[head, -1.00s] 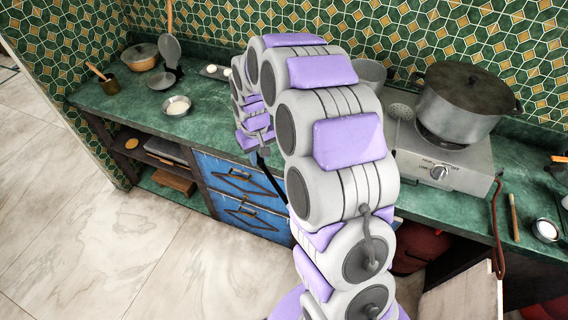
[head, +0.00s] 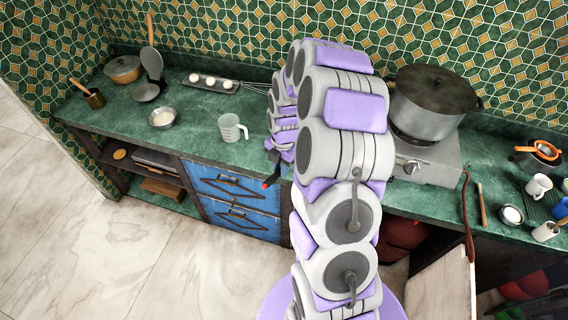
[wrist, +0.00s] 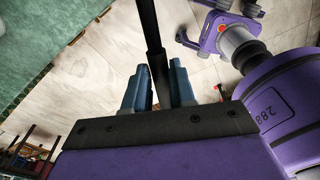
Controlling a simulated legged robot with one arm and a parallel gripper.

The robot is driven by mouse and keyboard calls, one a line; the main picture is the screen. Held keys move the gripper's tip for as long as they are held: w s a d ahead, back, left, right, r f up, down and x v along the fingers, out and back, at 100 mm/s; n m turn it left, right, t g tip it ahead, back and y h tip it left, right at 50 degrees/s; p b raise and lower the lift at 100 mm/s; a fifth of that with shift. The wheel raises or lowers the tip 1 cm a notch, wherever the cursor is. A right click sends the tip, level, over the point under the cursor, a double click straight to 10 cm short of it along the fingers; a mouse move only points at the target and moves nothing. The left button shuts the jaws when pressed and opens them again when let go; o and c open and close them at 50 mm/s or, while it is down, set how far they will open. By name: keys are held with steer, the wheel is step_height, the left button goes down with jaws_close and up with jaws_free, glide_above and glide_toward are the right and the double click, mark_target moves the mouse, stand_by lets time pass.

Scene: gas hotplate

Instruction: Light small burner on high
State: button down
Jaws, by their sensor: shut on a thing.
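The gas hotplate (head: 440,163) stands at the back right of the counter. Its front knob (head: 412,168) shows, but its setting is too small to read. A large lidded pot (head: 428,103) stands on the hotplate. My arm hides the hotplate's left part, so I cannot see the small burner or any flame. My gripper (wrist: 157,80) is shut on a dark rod (wrist: 152,35) in the wrist view. In the head view, a dark thing with a red tip (head: 266,184) shows at my gripper, by the counter's front edge, left of the hotplate.
A measuring cup (head: 231,128) stands left of my gripper. A bowl (head: 162,118), a tray with white pieces (head: 211,84) and a pan (head: 122,69) are farther left. Cups (head: 538,186) and a strainer (head: 541,150) are at the right. The floor in front is clear.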

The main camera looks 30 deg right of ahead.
steer(key=d, duration=0.1)
steer(key=d+n, duration=0.1)
steer(key=d, duration=0.1)
steer(key=w+d+n, duration=0.1)
steer(key=shift+d+f+p, duration=0.15)
steer(key=shift+d+p, duration=0.15)
steer(key=w+d+b, duration=0.1)
steer(key=w+d, duration=0.5)
steer(key=d, duration=0.6)
steer(key=shift+w+d+f, duration=0.3)
steer(key=shift+d+f, duration=0.05)
steer(key=shift+f, duration=0.05)
stand_by(0.9)
steer(key=s+a+r, duration=0.1)
steer(key=s+a, duration=0.3)
steer(key=a, duration=0.3)
steer(key=s+a+r, duration=0.1)
steer(key=s+a, duration=0.3)
steer(key=a, duration=0.3)
steer(key=shift+a+b, duration=0.35)
steer(key=shift+b, duration=0.05)
